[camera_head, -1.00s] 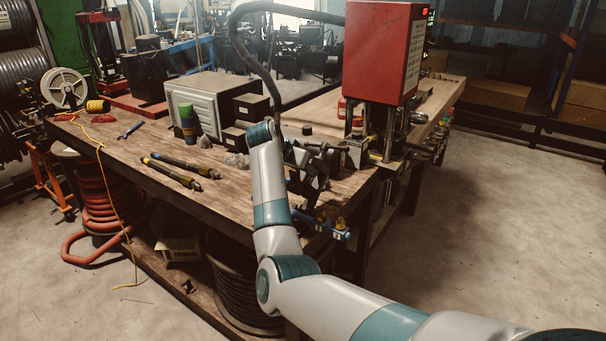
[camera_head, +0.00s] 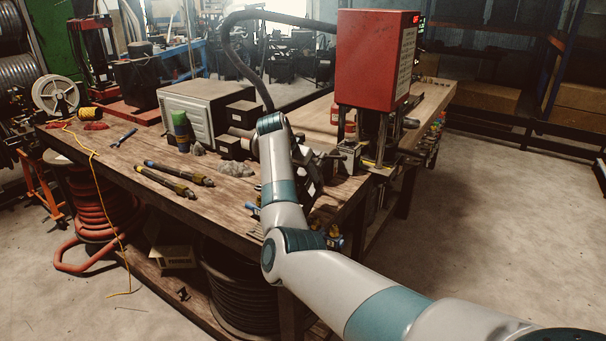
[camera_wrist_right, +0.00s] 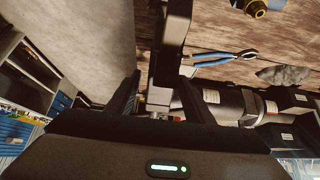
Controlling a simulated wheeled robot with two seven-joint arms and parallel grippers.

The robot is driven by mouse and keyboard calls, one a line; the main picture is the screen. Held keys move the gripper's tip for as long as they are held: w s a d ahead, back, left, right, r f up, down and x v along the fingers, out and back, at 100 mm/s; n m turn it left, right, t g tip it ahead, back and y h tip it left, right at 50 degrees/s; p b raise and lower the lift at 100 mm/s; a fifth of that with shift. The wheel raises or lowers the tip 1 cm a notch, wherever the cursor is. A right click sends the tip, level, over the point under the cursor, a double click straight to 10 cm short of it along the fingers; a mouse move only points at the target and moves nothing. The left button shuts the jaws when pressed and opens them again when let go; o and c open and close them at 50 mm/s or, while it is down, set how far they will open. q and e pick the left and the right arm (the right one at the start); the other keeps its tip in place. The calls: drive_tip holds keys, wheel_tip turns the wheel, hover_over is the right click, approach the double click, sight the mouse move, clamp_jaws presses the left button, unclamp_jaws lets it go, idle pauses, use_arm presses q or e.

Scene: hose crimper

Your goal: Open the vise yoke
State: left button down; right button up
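The vise (camera_head: 349,156) stands near the front corner of the bench in the head view, partly hidden behind my right forearm and wrist. In the right wrist view a dark metal bar (camera_wrist_right: 172,42), seemingly the vise yoke, runs down toward the gap between my fingers. My right gripper (camera_wrist_right: 160,88) has its two black fingers apart on either side of the gap, with the bar's lower end in or just beyond it. I cannot tell whether they touch it. In the head view this gripper is mostly behind my own arm. My left gripper is out of view.
Dark hose ends (camera_head: 165,180) lie on the bench (camera_head: 225,212) to the left. Open floor lies right of the bench.

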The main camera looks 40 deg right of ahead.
drive_tip(key=shift+f, duration=0.1)
drive_tip(key=shift+b+v, duration=0.45)
drive_tip(key=shift+v, duration=0.5)
drive_tip(key=b+v, duration=0.5)
drive_tip(key=v, duration=1)
drive_tip(key=shift+r, duration=0.2)
drive_tip(key=shift+a, duration=0.1)
